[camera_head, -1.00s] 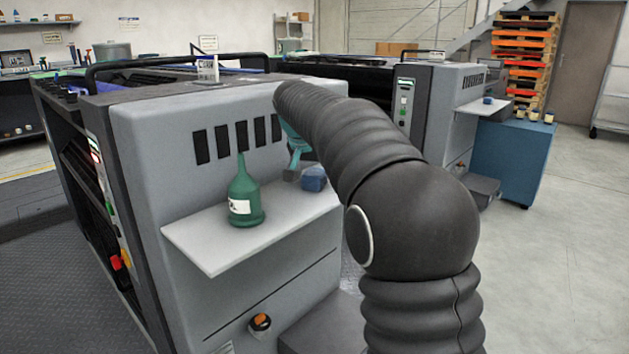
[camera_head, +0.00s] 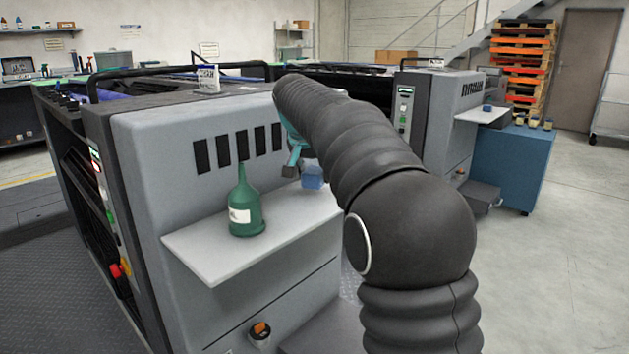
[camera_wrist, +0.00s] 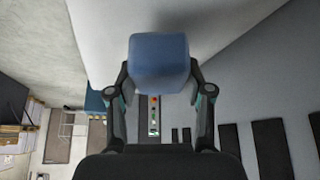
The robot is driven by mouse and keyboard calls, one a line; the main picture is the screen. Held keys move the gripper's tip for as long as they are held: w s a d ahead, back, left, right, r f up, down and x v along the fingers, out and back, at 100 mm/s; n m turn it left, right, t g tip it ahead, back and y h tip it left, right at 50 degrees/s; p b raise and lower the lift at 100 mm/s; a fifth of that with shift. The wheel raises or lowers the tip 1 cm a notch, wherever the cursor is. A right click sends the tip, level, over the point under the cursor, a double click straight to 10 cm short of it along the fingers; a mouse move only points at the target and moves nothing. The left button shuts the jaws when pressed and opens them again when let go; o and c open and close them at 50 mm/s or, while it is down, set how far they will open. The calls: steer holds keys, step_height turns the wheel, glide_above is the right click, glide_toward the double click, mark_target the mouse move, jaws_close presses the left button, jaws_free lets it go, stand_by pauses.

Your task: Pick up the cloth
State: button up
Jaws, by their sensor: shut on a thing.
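The cloth is a blue folded block (camera_wrist: 159,62). In the wrist view it sits between the two fingers of my gripper (camera_wrist: 159,82), which are shut on its sides. In the head view the cloth (camera_head: 312,175) shows at the far right part of the pale shelf, just right of my gripper's grey fingertip (camera_head: 291,171). It appears slightly above the shelf (camera_head: 222,262). My black arm hides part of the gripper and the area behind it.
A green spouted bottle (camera_head: 246,205) with a white label stands on the shelf, left of the cloth. The grey machine's slotted panel (camera_head: 150,150) rises behind the shelf. Another machine (camera_head: 435,125) and a blue cabinet (camera_head: 510,165) stand further right. The floor at right is clear.

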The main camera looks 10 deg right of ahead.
steer(key=s+d+r, duration=0.6)
steer(key=d+r, duration=0.2)
steer(key=d, duration=0.2)
steer(key=shift+r, duration=0.1)
